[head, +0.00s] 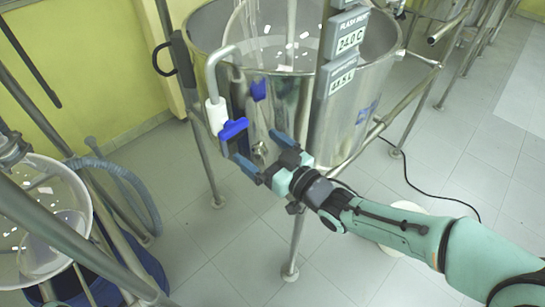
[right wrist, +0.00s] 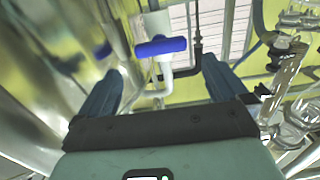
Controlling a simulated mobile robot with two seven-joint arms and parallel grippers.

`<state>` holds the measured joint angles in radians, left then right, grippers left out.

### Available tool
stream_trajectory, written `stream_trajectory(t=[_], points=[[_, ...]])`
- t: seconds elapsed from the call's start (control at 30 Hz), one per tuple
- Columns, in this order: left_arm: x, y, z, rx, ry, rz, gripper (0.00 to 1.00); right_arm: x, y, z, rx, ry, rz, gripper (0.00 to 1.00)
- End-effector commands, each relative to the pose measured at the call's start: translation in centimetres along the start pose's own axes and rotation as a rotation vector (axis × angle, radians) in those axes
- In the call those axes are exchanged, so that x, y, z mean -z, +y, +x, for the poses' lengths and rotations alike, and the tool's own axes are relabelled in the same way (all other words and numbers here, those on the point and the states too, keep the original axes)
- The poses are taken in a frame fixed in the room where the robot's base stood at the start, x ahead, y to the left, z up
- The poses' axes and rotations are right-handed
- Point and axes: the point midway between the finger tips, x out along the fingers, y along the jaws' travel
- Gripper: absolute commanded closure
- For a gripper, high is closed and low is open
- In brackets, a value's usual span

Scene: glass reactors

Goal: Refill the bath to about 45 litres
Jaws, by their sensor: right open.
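The bath (head: 385,78) is a round steel tank at the top middle of the head view. Its lower display (head: 342,80) seems to read 44.5 L; the display above (head: 350,39) reads 24.0 C. A white and grey fill pipe (head: 214,80) curves over the left rim. The blue valve handle (head: 233,129) sits on this pipe, crosswise to it. My right gripper (head: 258,150) is open just right of and below the handle. In the right wrist view the handle (right wrist: 160,46) lies beyond and between the open fingers (right wrist: 161,70), apparently untouched. I cannot make out a water stream.
A glass vessel (head: 75,225) in a metal frame stands at left, with a grey hose (head: 130,190) beside it. Steel legs and rails surround the bath. A black cable (head: 430,195) lies on the tiled floor. Floor at the right is mostly free.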

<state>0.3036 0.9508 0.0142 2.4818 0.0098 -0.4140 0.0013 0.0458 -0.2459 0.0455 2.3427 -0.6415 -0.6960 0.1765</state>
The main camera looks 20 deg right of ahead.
Motion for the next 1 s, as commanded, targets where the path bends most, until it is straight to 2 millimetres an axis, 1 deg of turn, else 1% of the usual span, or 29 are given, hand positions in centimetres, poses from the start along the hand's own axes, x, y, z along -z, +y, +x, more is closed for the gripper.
stream_trajectory(t=[0.03, 0.1, 0.2, 0.3, 0.83, 0.87, 0.93, 0.97, 1.0], points=[[0.0, 0.0, 0.0, 0.0, 0.0, 0.0, 0.49, 0.1, 0.0, -1.0, -0.002, 0.002, -0.001, 0.0], [0.0, 0.0, -0.1, 0.0, 0.0, 0.0, 0.49, 0.1, 0.0, -2.1, -0.001, 0.002, 0.0, 0.0], [0.0, 0.0, -0.1, 0.0, 0.0, 0.0, 0.49, 0.1, 0.0, -3.1, -0.001, 0.001, 0.001, 0.0], [0.0, 0.0, -0.1, 0.0, 0.0, 0.0, 0.49, 0.0, 0.0, -3.6, 0.0, 0.0, 0.001, 0.0], [0.0, 0.0, -0.1, 0.0, -0.001, 0.0, 0.49, -0.1, 0.0, -3.7, 0.0, -0.002, 0.002, 0.0], [0.0, 0.0, -0.1, 0.0, -0.001, 0.0, 0.49, -0.2, 0.0, -3.6, 0.0, -0.007, 0.005, 0.0], [-0.1, 0.1, -0.4, 0.0, -0.001, 0.0, 0.49, -1.2, 0.2, -3.2, -0.006, -0.036, 0.022, 0.0], [-0.1, 0.2, -0.6, 0.0, -0.001, 0.0, 0.49, -2.0, 0.3, -2.9, -0.011, -0.057, 0.035, 0.0], [-0.1, 0.2, -0.8, 0.0, -0.002, 0.0, 0.49, -3.3, 0.5, -2.5, -0.018, -0.096, 0.058, 0.0]])
